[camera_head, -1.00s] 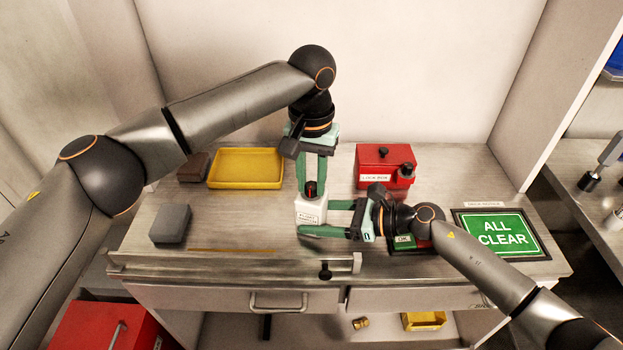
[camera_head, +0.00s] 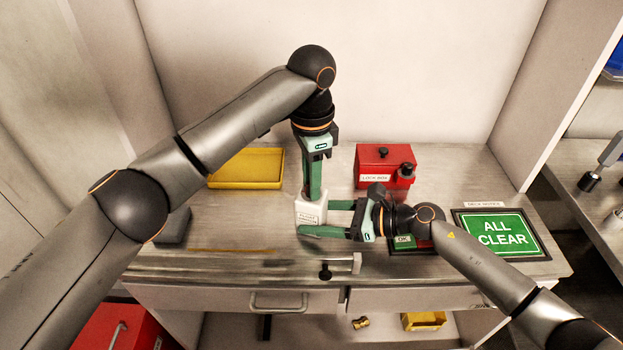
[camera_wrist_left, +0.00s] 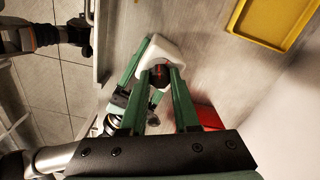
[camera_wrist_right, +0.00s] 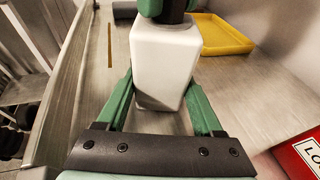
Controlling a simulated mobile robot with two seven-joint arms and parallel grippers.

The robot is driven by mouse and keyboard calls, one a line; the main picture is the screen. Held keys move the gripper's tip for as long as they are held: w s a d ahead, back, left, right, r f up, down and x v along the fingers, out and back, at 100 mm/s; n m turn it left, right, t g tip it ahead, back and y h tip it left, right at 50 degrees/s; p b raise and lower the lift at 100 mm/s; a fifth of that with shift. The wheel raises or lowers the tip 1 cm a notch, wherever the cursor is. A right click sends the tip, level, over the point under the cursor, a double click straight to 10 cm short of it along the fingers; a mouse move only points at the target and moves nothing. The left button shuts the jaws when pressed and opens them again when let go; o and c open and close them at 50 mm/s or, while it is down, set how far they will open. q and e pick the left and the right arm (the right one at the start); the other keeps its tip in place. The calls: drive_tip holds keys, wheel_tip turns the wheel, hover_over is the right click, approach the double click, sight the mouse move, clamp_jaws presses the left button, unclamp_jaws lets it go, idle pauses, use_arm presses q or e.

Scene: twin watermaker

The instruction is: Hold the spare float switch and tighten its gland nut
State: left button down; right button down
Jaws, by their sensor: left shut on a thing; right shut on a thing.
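The spare float switch (camera_head: 311,211) is a white, labelled block standing upright on the bench. My right gripper (camera_head: 325,219) is shut on its body from the right, one finger on each side. The right wrist view shows the white body (camera_wrist_right: 165,60) between the green fingers. My left gripper (camera_head: 313,190) points straight down onto the top of the switch. In the left wrist view its fingers are shut on the dark gland nut (camera_wrist_left: 160,76), which has a red mark. In the head view the nut is hidden behind the left fingers.
A yellow tray (camera_head: 246,168) lies at the back left, and a red lock box (camera_head: 384,166) stands at the back right. A green ALL CLEAR sign (camera_head: 500,235) lies at the right. A grey block (camera_head: 175,227) is partly behind my left arm. The bench front edge has a rail.

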use_arm(q)
drive_tip(key=m, duration=0.3)
drive_tip(key=shift+m, duration=2.2)
use_arm(e)
drive_tip(key=shift+f, duration=0.1)
use_arm(q)
drive_tip(key=c, duration=0.6)
unclamp_jaws()
drive_tip(key=shift+c, duration=0.2)
wheel_tip(320, 180, up, 12)
use_arm(e)
unclamp_jaws()
